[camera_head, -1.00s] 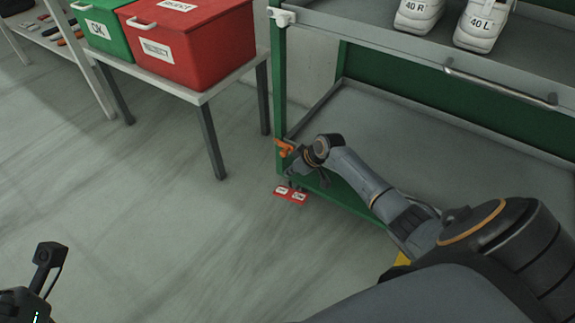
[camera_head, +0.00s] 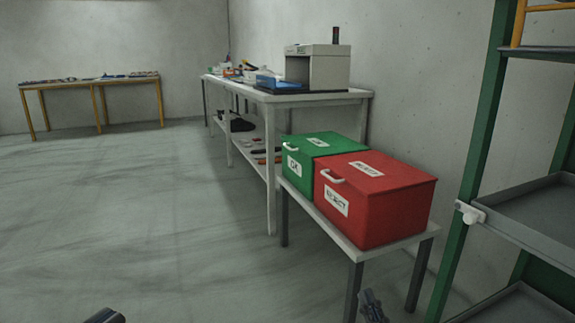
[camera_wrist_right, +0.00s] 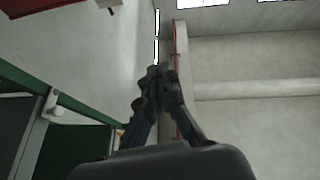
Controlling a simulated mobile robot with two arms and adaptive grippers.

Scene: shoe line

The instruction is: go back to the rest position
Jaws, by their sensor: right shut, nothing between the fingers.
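A dark piece of my left side shows at the bottom left edge of the head view.
A low table (camera_head: 338,237) bears a green OK box (camera_head: 318,152) and a red REJECT box (camera_head: 378,200). A green rack (camera_head: 462,190) stands at the right. A long workbench (camera_head: 300,97) and a far table (camera_head: 92,80) stand behind. The left floor is clear.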

